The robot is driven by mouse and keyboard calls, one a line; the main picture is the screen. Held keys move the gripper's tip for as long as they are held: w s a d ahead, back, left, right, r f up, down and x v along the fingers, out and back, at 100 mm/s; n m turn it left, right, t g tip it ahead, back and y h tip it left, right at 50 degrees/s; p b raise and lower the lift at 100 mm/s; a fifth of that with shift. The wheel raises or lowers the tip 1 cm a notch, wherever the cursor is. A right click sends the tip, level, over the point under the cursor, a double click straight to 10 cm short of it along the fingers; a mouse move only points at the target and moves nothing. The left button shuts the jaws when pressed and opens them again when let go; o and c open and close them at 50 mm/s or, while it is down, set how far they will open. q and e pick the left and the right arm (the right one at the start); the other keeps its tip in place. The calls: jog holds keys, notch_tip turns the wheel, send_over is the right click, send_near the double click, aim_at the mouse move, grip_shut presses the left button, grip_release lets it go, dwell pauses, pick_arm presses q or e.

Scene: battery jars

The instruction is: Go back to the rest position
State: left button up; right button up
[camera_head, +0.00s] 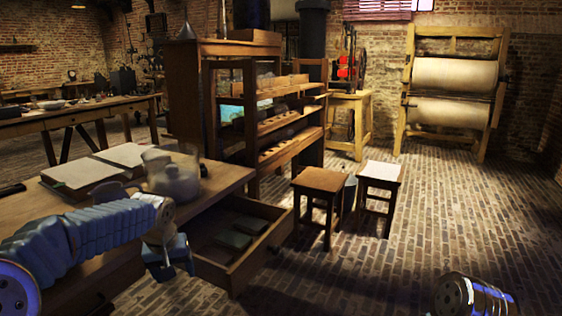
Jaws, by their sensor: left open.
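My left gripper (170,264) hangs at the front edge of the wooden table (215,172), beside the open drawer (262,248). It is open, and I see nothing held in it. My left arm, in a blue ribbed sleeve, reaches across the table's near corner from the left. A glass jar with pale contents (175,182) stands on the table just beyond the gripper, apart from it. A second clear glass shape behind it is hard to make out. Flat dark blocks (232,240) lie in the drawer. My right gripper is not visible.
Open books (82,172) lie on the table, left of the jar. A wooden shelf rack (250,110) stands behind the table. Two stools (322,180) (382,171) stand right of the drawer. A roller machine (455,75) is at the back.

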pick_arm(q)
jog(key=s+d+f+m+g+h, duration=0.1)
jog(key=s+d+f, duration=0.15)
jog(key=f, duration=0.55)
jog(key=s+d+f+h, duration=0.15)
jog(key=d+f, duration=0.25)
jog(key=f, duration=0.4)
jog(key=s+d+f+m+g+h, duration=0.1)
jog(key=s+d+f, duration=0.25)
jog(key=f, duration=0.45)
jog(key=s+d+f, duration=0.2)
jog(key=s+f, duration=0.4)
jog(key=s, duration=0.3)
jog(key=s+d+f, duration=0.3)
jog(key=s+f, duration=0.3)
jog(key=s, duration=0.4)
jog(key=shift+s+d+f+h, duration=0.15)
jog(key=shift+f+h, duration=0.1)
jog(key=shift+h, duration=0.2)
